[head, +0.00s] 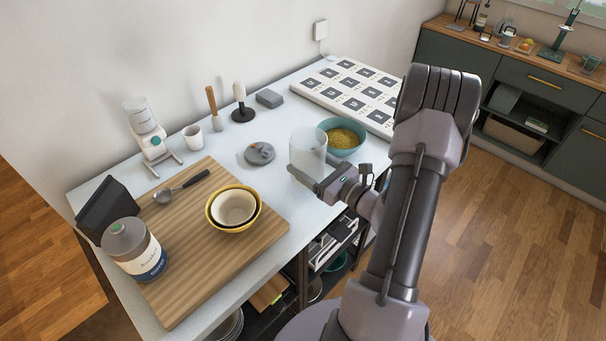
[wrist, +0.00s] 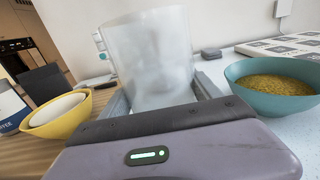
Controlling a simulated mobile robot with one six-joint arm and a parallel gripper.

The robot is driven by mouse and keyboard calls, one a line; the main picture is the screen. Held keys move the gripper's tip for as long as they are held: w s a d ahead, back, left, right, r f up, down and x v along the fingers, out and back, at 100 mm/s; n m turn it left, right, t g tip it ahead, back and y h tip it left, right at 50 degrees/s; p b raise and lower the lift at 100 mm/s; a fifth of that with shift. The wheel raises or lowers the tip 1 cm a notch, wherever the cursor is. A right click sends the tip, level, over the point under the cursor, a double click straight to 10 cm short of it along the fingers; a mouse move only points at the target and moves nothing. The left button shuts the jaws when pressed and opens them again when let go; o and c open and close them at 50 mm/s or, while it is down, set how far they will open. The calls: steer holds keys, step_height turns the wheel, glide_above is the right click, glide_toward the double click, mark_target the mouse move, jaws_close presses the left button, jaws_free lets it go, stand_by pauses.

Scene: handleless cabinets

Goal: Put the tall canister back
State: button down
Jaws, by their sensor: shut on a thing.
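A tall, clear, frosted canister (head: 308,148) stands about upright between the fingers of my gripper (head: 306,178) near the table's right front edge. In the wrist view the canister (wrist: 152,55) rises between the two fingers of my gripper (wrist: 163,95), which is shut on it. It looks empty and has no lid on. I cannot tell whether its base touches the table. A round grey lid-like disc (head: 259,153) with a small orange mark lies on the table to the left of it.
A teal bowl of yellow grain (head: 342,151) stands close behind and right of the canister. A wooden board (head: 185,280) carries nested bowls (head: 233,208), a spoon and a coffee jar (head: 135,250). A white marker board (head: 350,85) lies at the back. Bare table shows around the disc.

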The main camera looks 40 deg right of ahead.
steer(key=shift+w+a, duration=0.25)
steer(key=shift+w, duration=0.1)
steer(key=shift+w+a+f+b, duration=0.1)
steer(key=shift+f+b, duration=0.5)
steer(key=shift+f, duration=0.45)
steer(key=shift+w+f+b, duration=0.1)
steer(key=shift+f+b, duration=0.5)
steer(key=shift+f, duration=0.4)
steer(key=shift+c, duration=0.7)
jaws_free()
steer(key=shift+r, duration=0.1)
steer(key=shift+s+r+p, duration=0.15)
steer(key=shift+r+p, duration=0.1)
steer(key=shift+p, duration=0.15)
steer(key=s+p, duration=0.1)
steer(key=s, duration=1)
steer(key=shift+s+d, duration=0.35)
steer(key=shift+d, duration=0.1)
steer(key=shift+f, duration=0.1)
